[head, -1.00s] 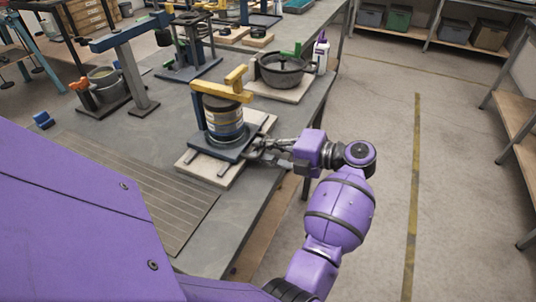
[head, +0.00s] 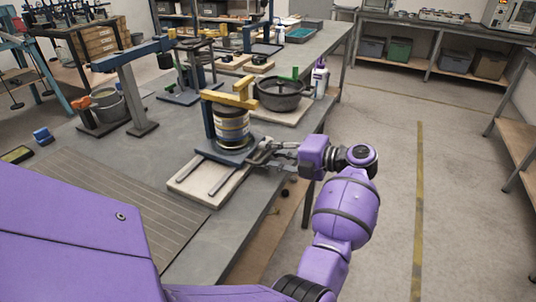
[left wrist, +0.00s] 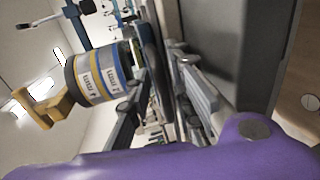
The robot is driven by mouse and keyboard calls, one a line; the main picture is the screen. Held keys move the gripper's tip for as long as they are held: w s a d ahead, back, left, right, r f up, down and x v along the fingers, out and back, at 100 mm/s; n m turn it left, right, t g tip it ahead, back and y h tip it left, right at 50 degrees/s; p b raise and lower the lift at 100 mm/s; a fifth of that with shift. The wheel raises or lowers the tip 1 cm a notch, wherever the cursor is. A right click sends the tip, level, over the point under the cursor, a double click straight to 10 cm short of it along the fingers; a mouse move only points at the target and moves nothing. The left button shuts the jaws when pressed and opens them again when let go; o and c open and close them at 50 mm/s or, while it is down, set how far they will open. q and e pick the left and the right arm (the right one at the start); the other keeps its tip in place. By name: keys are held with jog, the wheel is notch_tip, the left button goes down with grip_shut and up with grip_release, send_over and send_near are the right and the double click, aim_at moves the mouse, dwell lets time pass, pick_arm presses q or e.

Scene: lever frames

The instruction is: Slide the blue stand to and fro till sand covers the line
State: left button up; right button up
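The blue stand (head: 209,121) has an upright post and a flat base on two dark rails over a pale board (head: 181,192). A jar (head: 232,128) with white, yellow and blue bands stands upright on the base, under a yellow arm (head: 232,96). The jar also shows, turned sideways, in the left wrist view (left wrist: 98,75). My left gripper (head: 262,153) is at the right edge of the stand's base and looks shut on it; the fingertips are partly hidden. I cannot make out the sand or a line. My right gripper is not in view.
A dark pot (head: 281,95) and a white bottle (head: 319,79) stand behind the jar. A second blue-armed stand (head: 135,90) is at the left. A grooved mat (head: 150,200) lies in front. The table's right edge is close to my arm.

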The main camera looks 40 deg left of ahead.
pick_arm(q)
jog(key=shift+o, duration=0.2)
jog(key=shift+s, duration=0.15)
jog(key=v, duration=1.2)
jog(key=x, duration=0.5)
jog(key=shift+s+a, duration=0.2)
jog(key=shift+s, duration=0.3)
jog(key=x, duration=0.6)
jog(key=shift+a+f+p, duration=0.2)
jog(key=shift+a+p, duration=0.05)
jog(key=shift+p, duration=0.1)
